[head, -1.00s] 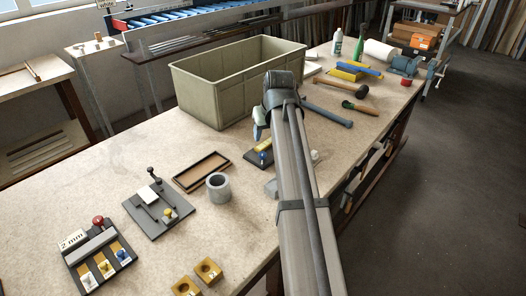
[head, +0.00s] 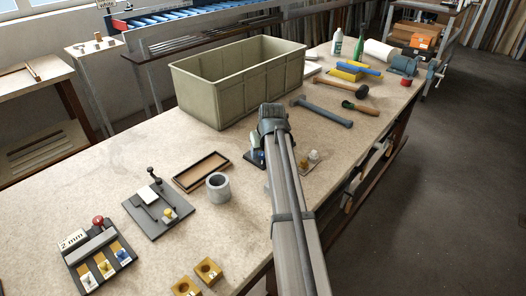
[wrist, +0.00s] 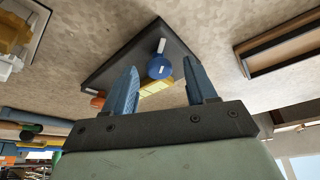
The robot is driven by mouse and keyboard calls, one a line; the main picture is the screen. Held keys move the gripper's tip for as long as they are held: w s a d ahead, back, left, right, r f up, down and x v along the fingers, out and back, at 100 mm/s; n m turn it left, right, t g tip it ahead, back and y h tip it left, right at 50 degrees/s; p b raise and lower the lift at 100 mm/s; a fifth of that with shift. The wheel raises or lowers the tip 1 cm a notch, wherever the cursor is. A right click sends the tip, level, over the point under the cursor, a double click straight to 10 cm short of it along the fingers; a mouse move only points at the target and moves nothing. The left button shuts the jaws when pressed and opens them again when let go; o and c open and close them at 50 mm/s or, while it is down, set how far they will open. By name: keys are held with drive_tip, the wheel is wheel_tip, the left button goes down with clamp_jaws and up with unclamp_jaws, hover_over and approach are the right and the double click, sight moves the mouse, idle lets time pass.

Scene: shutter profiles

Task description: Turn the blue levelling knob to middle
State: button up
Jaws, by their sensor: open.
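The blue knob (wrist: 159,67) is round and sits on a dark base plate (wrist: 118,56) in the wrist view. A short white bar (wrist: 161,45) shows at the knob's upper edge, and a white mark crosses its face. My gripper (wrist: 160,68) is open, with one blue finger on each side of the knob and gaps visible between. I cannot tell how high the fingertips are above the plate. In the head view my arm hides most of the plate (head: 256,158) and the knob; my gripper (head: 256,141) is just above them.
A yellow block (wrist: 156,88) and an orange part (wrist: 97,101) are by the knob. A wooden tray (head: 201,171) and a grey ring (head: 218,187) lie left of the plate. A large bin (head: 205,100) stands behind. A hammer (head: 322,112) lies to the right.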

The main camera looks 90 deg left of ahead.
drive_tip(key=c, duration=1)
drive_tip(key=shift+c, duration=0.2)
drive_tip(key=shift+n, duration=0.3)
drive_tip(key=n, duration=0.1)
drive_tip(key=n+g, duration=0.1)
drive_tip(key=n, duration=0.1)
drive_tip(key=n+h, duration=0.1)
drive_tip(key=shift+w+a+n+g, duration=0.2)
drive_tip(key=shift+w+n+g, duration=0.1)
drive_tip(key=shift+g, duration=0.1)
drive_tip(key=n+g+h, duration=0.1)
drive_tip(key=n, duration=0.3)
drive_tip(key=shift+a+n, duration=0.1)
drive_tip(key=shift+n, duration=0.3)
drive_tip(key=shift+n+h, duration=0.3)
